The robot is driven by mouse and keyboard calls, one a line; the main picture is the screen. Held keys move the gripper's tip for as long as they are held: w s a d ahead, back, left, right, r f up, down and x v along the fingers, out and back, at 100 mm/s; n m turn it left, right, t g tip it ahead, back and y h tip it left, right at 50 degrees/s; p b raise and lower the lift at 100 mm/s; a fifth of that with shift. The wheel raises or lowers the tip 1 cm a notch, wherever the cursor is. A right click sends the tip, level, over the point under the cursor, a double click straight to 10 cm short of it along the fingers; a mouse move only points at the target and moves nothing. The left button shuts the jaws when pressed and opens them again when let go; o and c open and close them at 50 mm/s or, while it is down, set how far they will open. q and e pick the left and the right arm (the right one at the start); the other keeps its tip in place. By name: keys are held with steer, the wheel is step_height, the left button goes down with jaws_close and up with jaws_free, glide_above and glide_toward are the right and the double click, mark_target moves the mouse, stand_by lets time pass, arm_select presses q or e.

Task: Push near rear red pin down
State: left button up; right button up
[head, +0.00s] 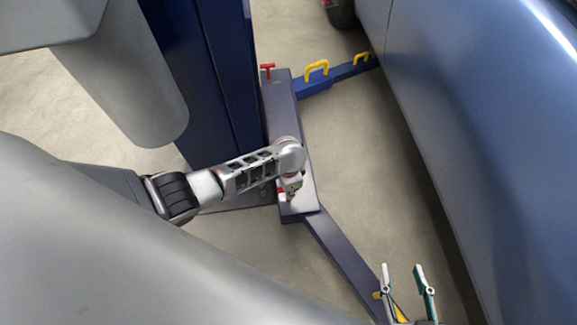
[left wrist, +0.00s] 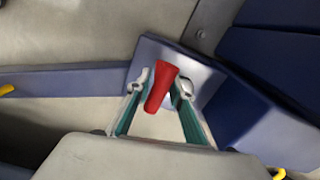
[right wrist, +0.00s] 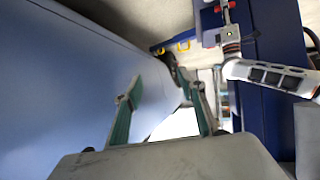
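The near red pin (left wrist: 160,88) stands up from the blue lift carriage and shows between the fingertips of my left gripper (left wrist: 163,85) in the left wrist view. The fingers are apart, with a gap visible beside the pin. In the head view, my left gripper (head: 290,187) points down over the near end of the carriage, and only a bit of red (head: 281,195) shows beside it. The pin's lower part is hidden. My right gripper (head: 408,285) is open and empty at the bottom right, also seen in the right wrist view (right wrist: 160,92).
A second red T-shaped pin (head: 267,70) stands at the carriage's far end. A blue post (head: 215,75) rises left of the carriage. Blue lift arms with yellow handles (head: 316,68) reach under the blue car body (head: 480,120) on the right. Bare floor (head: 360,160) lies between.

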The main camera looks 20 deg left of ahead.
arm_select(q)
jaws_close()
steer(key=shift+s+f, duration=0.1)
steer(key=shift+f, duration=0.1)
steer(key=shift+s+f+b, duration=0.25)
steer(key=shift+f+b, duration=0.4)
steer(key=shift+f, duration=0.55)
steer(key=shift+f+b, duration=0.35)
steer(key=shift+f, duration=0.4)
steer(key=shift+w+r, duration=0.15)
steer(key=shift+w, duration=0.05)
steer(key=o, duration=0.7)
jaws_free()
steer(key=shift+c, duration=0.2)
steer(key=shift+w, duration=0.1)
step_height(320, 180, up, 12)
arm_select(e)
steer(key=shift+w+a+r+m, duration=0.1)
steer(key=shift+a+r+m, duration=0.15)
steer(key=shift+a, duration=0.45)
